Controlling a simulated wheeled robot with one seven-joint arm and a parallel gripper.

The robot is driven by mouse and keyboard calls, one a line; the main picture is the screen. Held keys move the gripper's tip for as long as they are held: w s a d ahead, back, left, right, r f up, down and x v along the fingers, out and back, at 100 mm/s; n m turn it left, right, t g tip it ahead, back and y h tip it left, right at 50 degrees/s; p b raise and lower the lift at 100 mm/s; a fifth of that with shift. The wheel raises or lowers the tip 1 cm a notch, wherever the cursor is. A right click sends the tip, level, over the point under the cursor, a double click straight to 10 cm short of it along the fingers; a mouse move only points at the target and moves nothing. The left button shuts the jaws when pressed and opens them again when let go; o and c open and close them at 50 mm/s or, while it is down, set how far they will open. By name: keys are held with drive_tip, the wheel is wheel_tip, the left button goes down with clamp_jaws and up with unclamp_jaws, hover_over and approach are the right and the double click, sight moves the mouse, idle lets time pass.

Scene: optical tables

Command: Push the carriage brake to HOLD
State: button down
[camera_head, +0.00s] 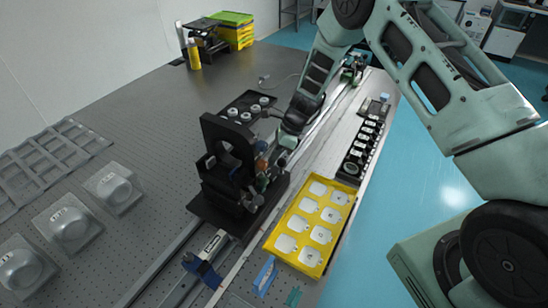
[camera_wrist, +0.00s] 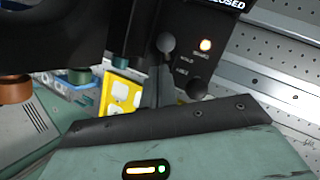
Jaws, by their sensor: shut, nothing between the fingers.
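The black carriage (camera_head: 232,170) stands on the long rail, with a round opening in its upright plate. My gripper (camera_head: 284,146) is against or very near its right side; contact cannot be told. Which is the brake control is unclear. My gripper is shut and empty; its fingertips are mostly hidden.
A yellow tray (camera_head: 268,244) of white pieces lies close right of the carriage. A black holder row (camera_head: 345,170) is beyond it. A dark plate with white cylinders (camera_head: 233,110) stands behind the carriage. Clear-domed blocks (camera_head: 72,228) sit at left. The perforated table between is mostly free.

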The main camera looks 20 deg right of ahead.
drive_tip(key=w+b+v, duration=0.2)
drive_tip(key=v, duration=1.1)
drive_tip(key=shift+a, duration=0.1)
idle(0.3)
